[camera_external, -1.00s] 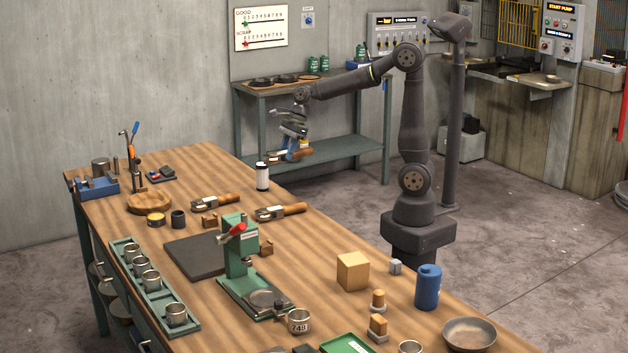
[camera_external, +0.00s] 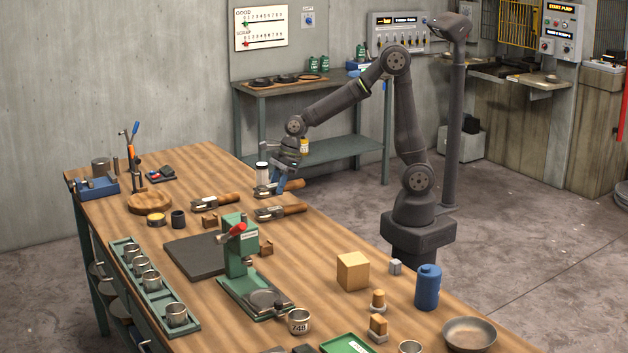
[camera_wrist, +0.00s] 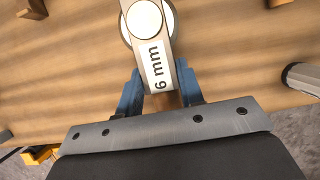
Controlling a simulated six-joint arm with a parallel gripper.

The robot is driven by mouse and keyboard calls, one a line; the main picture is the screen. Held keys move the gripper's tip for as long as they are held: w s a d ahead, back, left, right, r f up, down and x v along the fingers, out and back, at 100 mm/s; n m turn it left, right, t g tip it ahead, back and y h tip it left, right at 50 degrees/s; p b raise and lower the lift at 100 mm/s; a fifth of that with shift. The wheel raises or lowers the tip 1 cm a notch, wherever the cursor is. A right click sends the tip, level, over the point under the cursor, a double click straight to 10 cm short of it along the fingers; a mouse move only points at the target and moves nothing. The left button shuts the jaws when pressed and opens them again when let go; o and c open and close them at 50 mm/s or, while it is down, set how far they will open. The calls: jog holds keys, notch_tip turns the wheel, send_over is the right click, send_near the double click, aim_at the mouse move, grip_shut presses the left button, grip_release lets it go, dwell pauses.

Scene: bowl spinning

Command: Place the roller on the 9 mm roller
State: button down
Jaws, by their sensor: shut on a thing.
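My gripper (camera_external: 290,185) is shut on a roller tool with a wooden handle (camera_external: 296,184). Its metal head (camera_external: 266,190) points left in the outside view. In the wrist view its label (camera_wrist: 157,68) reads 6 mm, between my blue fingers. The held tool is low over the table's far edge; I cannot tell whether it touches the table. Two similar roller tools lie on the table: one just in front (camera_external: 280,211) and one to the left (camera_external: 211,202). Their labels are too small to read, so I cannot tell which is the 9 mm one.
A white cylinder (camera_external: 262,170) stands just behind the held tool's head and is partly hidden by it. A green press (camera_external: 240,255) with a red handle stands nearer the camera. A dark mat (camera_external: 192,255) and a small wooden block (camera_external: 210,221) lie nearby.

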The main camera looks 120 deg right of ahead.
jog(key=shift+f, duration=1.9)
jog(key=shift+f, duration=0.15)
jog(key=shift+f, duration=0.25)
jog(key=c, duration=1)
grip_release()
jog(key=shift+o, duration=0.2)
jog(key=shift+r, duration=0.55)
jog(key=v, duration=1.1)
jog(key=shift+s+r, duration=0.2)
jog(key=shift+r, duration=0.15)
jog(key=shift+f, duration=0.1)
